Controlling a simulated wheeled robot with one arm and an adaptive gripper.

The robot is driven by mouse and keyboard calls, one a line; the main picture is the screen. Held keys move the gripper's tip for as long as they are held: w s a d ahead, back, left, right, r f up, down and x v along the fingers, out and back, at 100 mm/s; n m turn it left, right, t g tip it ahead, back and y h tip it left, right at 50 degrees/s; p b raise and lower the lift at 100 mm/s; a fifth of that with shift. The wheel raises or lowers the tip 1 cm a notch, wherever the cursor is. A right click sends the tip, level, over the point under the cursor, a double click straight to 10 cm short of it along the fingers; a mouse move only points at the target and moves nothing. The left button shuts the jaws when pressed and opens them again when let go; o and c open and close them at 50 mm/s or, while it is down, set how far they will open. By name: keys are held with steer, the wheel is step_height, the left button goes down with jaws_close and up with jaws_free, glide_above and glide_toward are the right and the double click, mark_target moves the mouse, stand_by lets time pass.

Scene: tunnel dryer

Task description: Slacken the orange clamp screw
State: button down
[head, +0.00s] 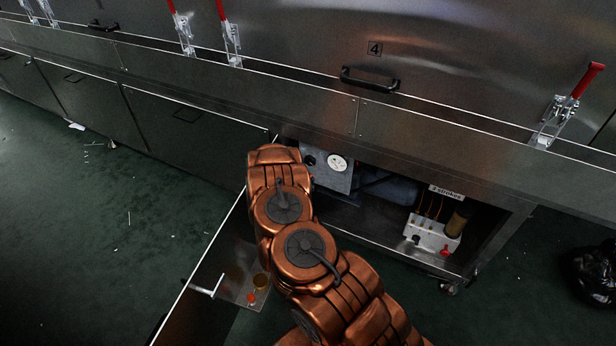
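I cannot make out an orange clamp screw for certain. A small orange-red round spot (251,298) shows low on the open cabinet door, below a yellowish disc; I cannot tell whether it is a part or a reflection. My copper-coloured arm reaches up from the bottom of the head view to the left side of the open cabinet (480,235). My gripper does not show; the arm's far end covers that area. A grey box with a round white dial (337,162) stands inside the cabinet, just right of the arm.
The open door (225,255) with a light handle (208,287) sticks out left of my arm. A pale block (432,236) with a red knob (445,251) sits in the cabinet's right part. A black bag (594,270) lies far right. Green floor is largely clear on the left.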

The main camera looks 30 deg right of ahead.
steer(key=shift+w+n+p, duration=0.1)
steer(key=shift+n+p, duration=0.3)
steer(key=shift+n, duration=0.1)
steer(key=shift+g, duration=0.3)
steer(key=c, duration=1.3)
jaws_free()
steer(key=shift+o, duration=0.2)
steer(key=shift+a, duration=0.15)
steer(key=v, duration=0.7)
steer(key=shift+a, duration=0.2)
